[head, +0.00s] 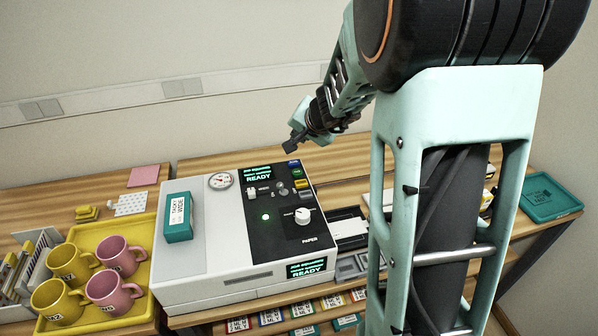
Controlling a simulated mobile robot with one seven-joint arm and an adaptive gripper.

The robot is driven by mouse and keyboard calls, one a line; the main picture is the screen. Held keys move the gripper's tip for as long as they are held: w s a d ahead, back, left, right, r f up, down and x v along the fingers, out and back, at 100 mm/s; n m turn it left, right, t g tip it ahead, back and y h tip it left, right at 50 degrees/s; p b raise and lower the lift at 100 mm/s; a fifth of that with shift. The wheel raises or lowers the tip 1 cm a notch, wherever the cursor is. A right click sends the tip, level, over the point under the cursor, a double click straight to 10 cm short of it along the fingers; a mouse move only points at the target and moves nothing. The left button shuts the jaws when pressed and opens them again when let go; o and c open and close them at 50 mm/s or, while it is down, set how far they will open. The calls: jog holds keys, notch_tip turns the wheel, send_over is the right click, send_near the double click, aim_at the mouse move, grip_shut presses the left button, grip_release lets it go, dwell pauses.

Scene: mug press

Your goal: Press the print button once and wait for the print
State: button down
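The press machine (215,243) is a white box with a black control panel (262,235) on the bench. Its upper display (258,174) and front display (307,268) both read READY in green. A column of small buttons sits at the panel's upper right: blue (294,163), green (297,173), yellow (299,184) and more below. A round green light (266,217) glows on the panel. The labels are too small to tell which is the print button. My gripper (291,146) points down above the panel's far edge, apart from the buttons. Its fingers are too small to read.
A yellow tray (138,308) with yellow and pink mugs stands left of the machine. A teal box (178,217) sits on the machine's lid. A white dial (303,215) is on the panel. My arm hides much of the bench at right.

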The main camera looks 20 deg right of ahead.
jog(key=shift+f, duration=0.15)
jog(key=b, duration=0.6)
send_over(298, 174)
notch_tip(298, 174, down, 7)
jog(key=shift+d+r, duration=0.1)
jog(key=shift+r, duration=0.1)
jog(key=shift+w+f+b, duration=0.1)
jog(key=shift+f+b, duration=0.85)
jog(key=shift+b, duration=0.05)
jog(key=shift+f, duration=0.15)
jog(key=shift+f+b, duration=0.3)
jog(key=shift+b, duration=0.35)
